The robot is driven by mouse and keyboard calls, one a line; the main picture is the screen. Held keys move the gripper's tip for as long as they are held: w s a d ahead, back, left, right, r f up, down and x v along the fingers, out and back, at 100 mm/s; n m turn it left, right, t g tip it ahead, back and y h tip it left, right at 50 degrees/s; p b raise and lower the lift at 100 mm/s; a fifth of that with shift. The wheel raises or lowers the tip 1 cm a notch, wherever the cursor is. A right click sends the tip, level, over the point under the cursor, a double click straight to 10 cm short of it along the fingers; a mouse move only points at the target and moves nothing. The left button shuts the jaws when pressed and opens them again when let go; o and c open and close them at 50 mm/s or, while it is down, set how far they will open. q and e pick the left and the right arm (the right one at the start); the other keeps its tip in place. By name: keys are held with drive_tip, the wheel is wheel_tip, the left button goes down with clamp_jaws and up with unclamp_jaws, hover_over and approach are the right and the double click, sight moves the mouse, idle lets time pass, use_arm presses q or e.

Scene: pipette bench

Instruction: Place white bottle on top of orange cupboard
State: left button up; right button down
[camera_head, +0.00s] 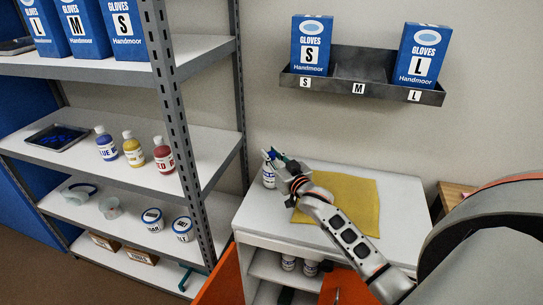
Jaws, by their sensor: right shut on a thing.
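The white bottle (268,179) shows at the left side of the cupboard's white top, with dark lettering on it. My right gripper (273,160) reaches in from the right and is shut on the bottle's upper part; the fingers hide its cap. The bottle looks upright. I cannot tell whether its base touches the surface. The orange cupboard (221,278) has its orange doors open below the white top. My left gripper is not in view.
A yellow cloth (352,201) lies on the cupboard top beside my right arm. Small white containers (289,262) stand inside the cupboard. A metal shelf (205,157) with bottles is at the left. A wall tray (345,91) holds glove boxes above.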

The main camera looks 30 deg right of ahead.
drive_tip(key=shift+f, duration=0.1)
drive_tip(key=c, duration=1.8)
unclamp_jaws()
drive_tip(key=shift+c, duration=0.2)
drive_tip(key=shift+r, duration=0.2)
drive_tip(key=s+a, duration=0.1)
drive_tip(key=s, duration=1.1)
